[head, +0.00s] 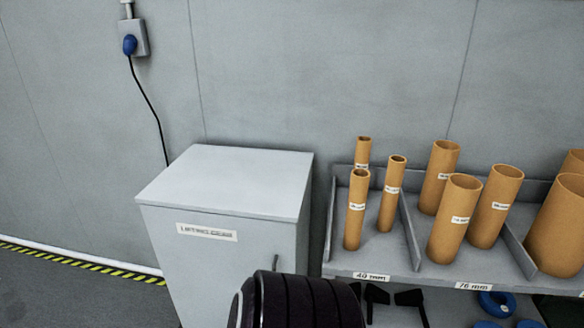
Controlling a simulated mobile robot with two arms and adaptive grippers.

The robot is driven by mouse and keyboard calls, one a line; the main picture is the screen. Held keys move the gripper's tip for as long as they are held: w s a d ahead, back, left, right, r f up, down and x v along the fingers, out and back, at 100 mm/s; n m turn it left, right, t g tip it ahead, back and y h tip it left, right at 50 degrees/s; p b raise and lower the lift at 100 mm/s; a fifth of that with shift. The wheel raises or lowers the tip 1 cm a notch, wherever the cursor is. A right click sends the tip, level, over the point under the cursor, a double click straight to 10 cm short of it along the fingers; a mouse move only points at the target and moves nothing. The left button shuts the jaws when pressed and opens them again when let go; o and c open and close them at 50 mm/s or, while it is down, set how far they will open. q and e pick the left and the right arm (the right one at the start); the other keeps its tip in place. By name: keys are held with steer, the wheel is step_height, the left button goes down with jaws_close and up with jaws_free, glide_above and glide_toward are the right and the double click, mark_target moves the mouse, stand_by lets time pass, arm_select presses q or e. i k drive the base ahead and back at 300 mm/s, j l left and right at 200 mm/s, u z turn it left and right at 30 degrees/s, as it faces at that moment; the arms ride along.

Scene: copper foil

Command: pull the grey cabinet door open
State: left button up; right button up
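The grey cabinet (230,178) stands against the wall at the left of the shelf, its flat top clear. Its front door (200,270) carries a white label strip (206,232) near the upper edge and looks shut. A thin dark upright handle (276,263) shows at the right side of the front. A dark ribbed part of my own arm covers the lower right of the door and may hide the handle's lower end. Neither gripper shows in the head view.
A grey divided shelf (371,267) right of the cabinet holds several orange-brown tubes (454,218). Black and blue items lie below it. A cable (150,105) hangs from a wall socket. Yellow-black floor tape (82,264) runs along the wall; the floor at left is clear.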

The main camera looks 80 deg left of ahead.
mark_target(203, 258)
steer(key=u, duration=3.3)
